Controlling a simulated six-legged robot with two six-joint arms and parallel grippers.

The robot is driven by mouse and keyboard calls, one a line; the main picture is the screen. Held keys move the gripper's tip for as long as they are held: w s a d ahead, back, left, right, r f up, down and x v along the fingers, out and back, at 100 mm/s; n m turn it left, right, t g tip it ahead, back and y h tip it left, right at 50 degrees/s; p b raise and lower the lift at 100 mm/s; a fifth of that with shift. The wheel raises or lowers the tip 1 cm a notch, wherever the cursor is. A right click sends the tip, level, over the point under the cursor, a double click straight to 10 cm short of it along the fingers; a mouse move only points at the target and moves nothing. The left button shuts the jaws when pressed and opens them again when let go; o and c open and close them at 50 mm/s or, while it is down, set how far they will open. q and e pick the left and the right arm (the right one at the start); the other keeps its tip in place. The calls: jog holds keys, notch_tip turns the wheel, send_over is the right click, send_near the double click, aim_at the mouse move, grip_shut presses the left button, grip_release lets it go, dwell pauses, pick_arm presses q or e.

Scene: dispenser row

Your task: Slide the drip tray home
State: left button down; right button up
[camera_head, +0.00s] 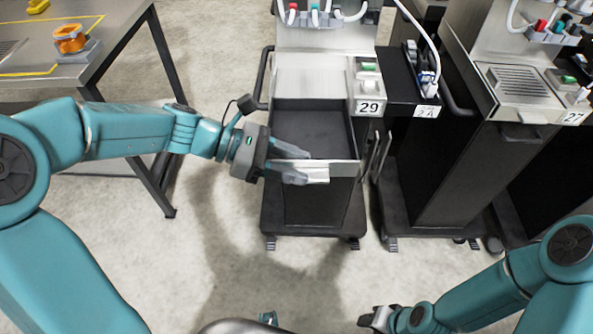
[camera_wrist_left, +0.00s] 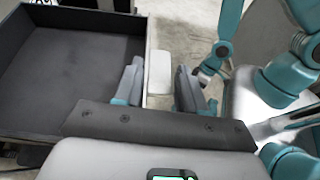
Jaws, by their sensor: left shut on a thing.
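The drip tray (camera_head: 308,125) is a dark, empty open box with a light front panel, pulled out from the dispenser marked 29 (camera_head: 318,25). It fills the left of the left wrist view (camera_wrist_left: 60,75). A pale handle (camera_head: 316,174) sticks out from its front. My left gripper (camera_head: 298,166) comes in from the left and is shut on this handle, with one finger on each side of it in the left wrist view (camera_wrist_left: 158,75). My right gripper (camera_head: 370,319) is low in the head view, away from the tray; its jaw opening is unclear.
A dispenser marked 27 (camera_head: 515,90) with a grille stands at the right. A narrow dark unit (camera_head: 408,85) with a hose stands between the two. A metal table (camera_head: 110,22) with an orange object (camera_head: 70,39) stands at the left. The floor in front is clear.

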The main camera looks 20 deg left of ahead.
aim_at(297, 128)
pick_arm(q)
jog(key=shift+w+a+p, duration=0.15)
jog(key=shift+w+a, duration=0.1)
jog(key=shift+w, duration=0.7)
jog(key=shift+w+a+p, duration=0.1)
jog(key=shift+w+a, duration=0.15)
jog(key=shift+w, duration=0.75)
jog(key=shift+w+a+p, duration=0.15)
jog(key=shift+w+a, duration=0.1)
jog(key=shift+w, duration=0.7)
jog(key=shift+w+a+p, duration=0.15)
jog(key=shift+w+p, duration=0.25)
jog(key=shift+w+a+f+p, duration=0.1)
jog(key=shift+w+a+p, duration=0.2)
jog(key=shift+w+p, duration=0.5)
jog(key=shift+w+a+p, duration=0.25)
jog(key=shift+w+p, duration=0.2)
jog(key=shift+w, duration=0.75)
jog(key=shift+w+a+f+p, duration=0.1)
jog(key=shift+w+a+p, duration=0.2)
jog(key=shift+w+p, duration=0.5)
jog(key=shift+w+a, duration=0.1)
jog(key=shift+w, duration=0.45)
jog(key=shift+f, duration=0.45)
jog(key=shift+w, duration=0.1)
